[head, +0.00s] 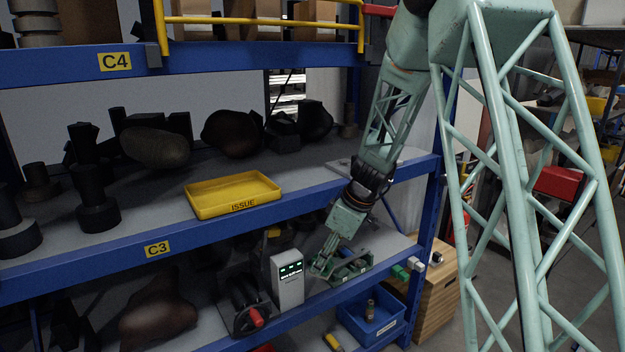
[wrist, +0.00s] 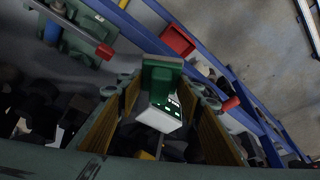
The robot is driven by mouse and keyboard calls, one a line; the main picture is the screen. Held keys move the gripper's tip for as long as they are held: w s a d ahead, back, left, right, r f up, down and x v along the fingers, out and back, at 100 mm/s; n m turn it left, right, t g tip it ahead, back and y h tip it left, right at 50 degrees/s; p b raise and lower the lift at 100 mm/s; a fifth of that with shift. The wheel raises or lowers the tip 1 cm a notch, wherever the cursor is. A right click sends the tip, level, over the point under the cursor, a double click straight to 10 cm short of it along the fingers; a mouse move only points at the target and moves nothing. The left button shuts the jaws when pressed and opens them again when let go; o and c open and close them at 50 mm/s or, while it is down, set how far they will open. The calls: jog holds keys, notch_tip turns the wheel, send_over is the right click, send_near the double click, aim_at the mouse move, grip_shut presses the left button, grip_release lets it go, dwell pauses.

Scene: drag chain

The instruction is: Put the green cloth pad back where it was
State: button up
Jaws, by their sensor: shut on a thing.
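My gripper (head: 322,264) reaches down to the shelf below the C3 beam, beside a white box with a lit green display (head: 287,279). In the wrist view my gripper (wrist: 163,85) has its two fingers closed in on a green piece (wrist: 162,72), which appears to be the green cloth pad. The white box (wrist: 160,118) shows right by the piece in that view. I cannot tell whether the piece touches the box. In the head view the held piece cannot be made out behind the fingers.
A green mechanism (head: 350,268) stands just right of my gripper. A dark device with a red knob (head: 245,306) stands left of the white box. A blue bin (head: 372,320) is below. The yellow ISSUE tray (head: 216,207) sits on the shelf above.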

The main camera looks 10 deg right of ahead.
jog(key=s+d+r+m+p, duration=0.2)
jog(key=r+p, duration=0.4)
jog(key=r, duration=0.3)
jog(key=s+d+r+m+t+h+p, duration=0.1)
jog(key=s+r+m+p, duration=0.1)
jog(key=r+p, duration=0.4)
jog(key=s+d+r+m+p, duration=0.2)
jog(key=r+p, duration=0.4)
jog(key=r, duration=0.6)
jog(key=shift+d+t+h, duration=0.3)
jog(key=shift+h, duration=0.1)
jog(key=w+a+p, duration=0.1)
jog(key=w, duration=0.3)
jog(key=w+a+p, duration=0.1)
jog(key=w+a, duration=0.1)
jog(key=w, duration=0.2)
jog(key=w+a+p, duration=0.1)
jog(key=w+p, duration=0.1)
jog(key=w, duration=0.3)
jog(key=shift+a, duration=0.4)
jog(key=shift+w+a+p, duration=0.35)
jog(key=shift+w, duration=0.6)
jog(key=shift+w+a+p, duration=0.3)
jog(key=shift+w, duration=0.6)
jog(key=shift+f, duration=0.7)
jog(key=shift+f, duration=0.2)
jog(key=o, duration=0.8)
jog(key=shift+r, duration=0.1)
